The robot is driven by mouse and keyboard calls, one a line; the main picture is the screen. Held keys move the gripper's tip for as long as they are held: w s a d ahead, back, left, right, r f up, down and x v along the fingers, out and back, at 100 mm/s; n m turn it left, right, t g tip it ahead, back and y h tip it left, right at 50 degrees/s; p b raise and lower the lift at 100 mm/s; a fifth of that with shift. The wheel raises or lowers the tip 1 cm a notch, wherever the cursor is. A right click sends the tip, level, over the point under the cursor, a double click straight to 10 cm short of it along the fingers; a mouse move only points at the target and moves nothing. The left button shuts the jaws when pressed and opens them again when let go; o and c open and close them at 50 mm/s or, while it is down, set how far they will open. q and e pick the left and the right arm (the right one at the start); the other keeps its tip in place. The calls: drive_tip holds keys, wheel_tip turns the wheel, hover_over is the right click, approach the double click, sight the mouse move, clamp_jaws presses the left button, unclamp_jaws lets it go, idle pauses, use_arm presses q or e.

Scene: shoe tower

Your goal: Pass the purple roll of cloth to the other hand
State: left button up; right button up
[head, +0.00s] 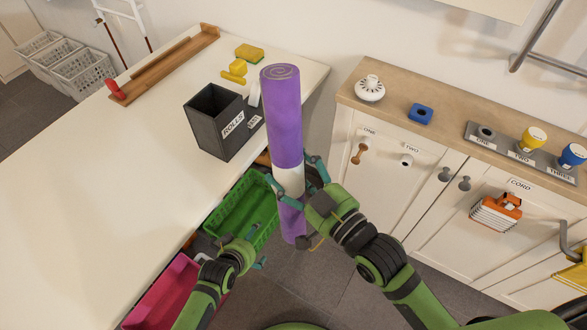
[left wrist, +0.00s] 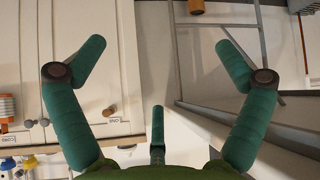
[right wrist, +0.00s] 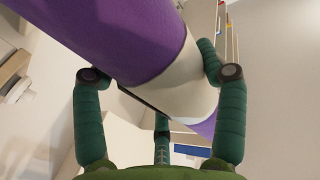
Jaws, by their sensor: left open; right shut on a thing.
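The purple roll of cloth (head: 281,115) stands nearly upright in the head view, with a white band around it and a spiral top end. My right gripper (head: 291,178) is shut on it at the white band, with fingers on both sides. In the right wrist view the roll (right wrist: 125,35) runs slantwise between the fingers of my right gripper (right wrist: 150,75). My left gripper (head: 232,258) is open and empty, below and left of the roll's lower end and apart from it. In the left wrist view its fingers (left wrist: 160,60) are spread with nothing between them.
A black bin (head: 213,122) labelled ROLLS stands on the white table (head: 90,185) at left. A green basket (head: 243,215) and a pink one (head: 165,295) lie below the table edge. A wooden-topped cabinet (head: 440,140) stands at right. The floor between is clear.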

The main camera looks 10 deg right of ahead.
use_arm(q)
drive_tip(key=s+a+f+g+y, duration=0.1)
drive_tip(key=s+a+f+g, duration=0.1)
drive_tip(key=s+a+f, duration=0.4)
drive_tip(key=s+a+f+g+y, duration=0.1)
drive_tip(key=s+a+f+g, duration=0.15)
drive_tip(key=s+f, duration=0.75)
drive_tip(key=s+a+f+g, duration=0.1)
drive_tip(key=s+a+f, duration=0.1)
drive_tip(key=s, duration=0.7)
drive_tip(key=s+a+f+m+g+y, duration=0.1)
drive_tip(key=s+a, duration=0.3)
drive_tip(key=s, duration=0.6)
drive_tip(key=shift+s+a+f+y, duration=0.25)
drive_tip(key=shift+a+f+y, duration=0.05)
drive_tip(key=shift+f, duration=0.45)
